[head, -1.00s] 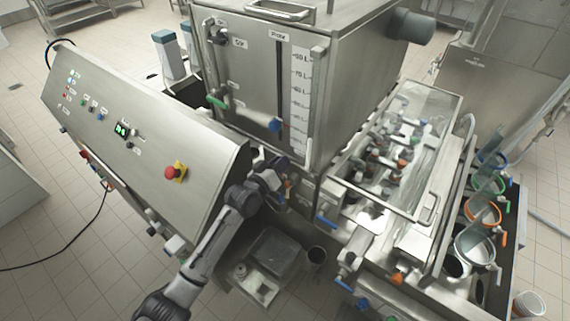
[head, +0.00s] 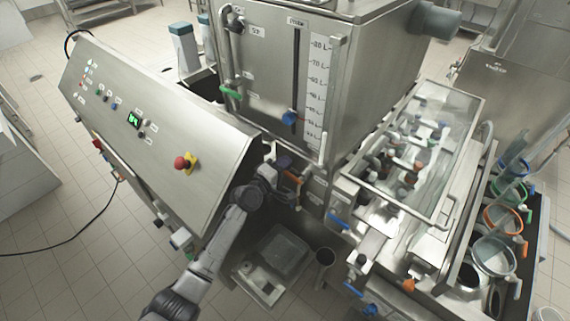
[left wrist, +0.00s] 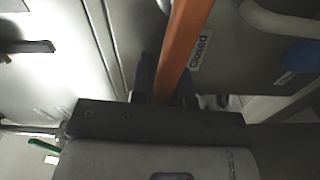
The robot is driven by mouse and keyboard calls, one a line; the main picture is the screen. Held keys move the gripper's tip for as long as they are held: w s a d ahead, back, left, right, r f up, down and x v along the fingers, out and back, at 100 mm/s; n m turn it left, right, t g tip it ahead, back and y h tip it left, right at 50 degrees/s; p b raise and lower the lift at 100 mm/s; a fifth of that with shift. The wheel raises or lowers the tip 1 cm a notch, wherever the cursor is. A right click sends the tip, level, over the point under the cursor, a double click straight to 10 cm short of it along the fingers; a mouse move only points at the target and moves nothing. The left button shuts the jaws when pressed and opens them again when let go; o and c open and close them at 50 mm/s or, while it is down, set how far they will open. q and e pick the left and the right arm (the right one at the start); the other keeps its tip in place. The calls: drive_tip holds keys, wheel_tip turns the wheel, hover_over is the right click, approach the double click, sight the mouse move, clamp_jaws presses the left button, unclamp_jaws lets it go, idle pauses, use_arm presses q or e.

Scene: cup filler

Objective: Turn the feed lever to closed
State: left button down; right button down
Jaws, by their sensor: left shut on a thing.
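The feed lever has an orange handle (head: 293,178), low on the front of the steel machine, below the tank. In the left wrist view the orange handle (left wrist: 186,38) runs up from between my fingers, beside a label reading "Closed" (left wrist: 201,50). My left gripper (head: 284,170) is shut on the handle; in the left wrist view the dark fingers of this gripper (left wrist: 164,88) stand on both sides of it. The lever's pivot is not clear to see. My right gripper is not in view.
A control panel (head: 165,135) with a red stop button (head: 181,163) stands left of my arm. The tank (head: 265,75) has a green-handled valve (head: 230,91) and a blue knob (head: 289,118). A clear-covered section (head: 440,110) lies right. A blue handle (left wrist: 300,55) shows in the left wrist view.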

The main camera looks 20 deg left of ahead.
use_arm(q)
drive_tip(key=shift+f+n, duration=0.5)
drive_tip(key=shift+n, duration=0.3)
drive_tip(key=c, duration=1.1)
unclamp_jaws()
drive_tip(key=v, duration=1.3)
drive_tip(key=shift+s, duration=0.4)
drive_tip(key=shift+a, duration=0.1)
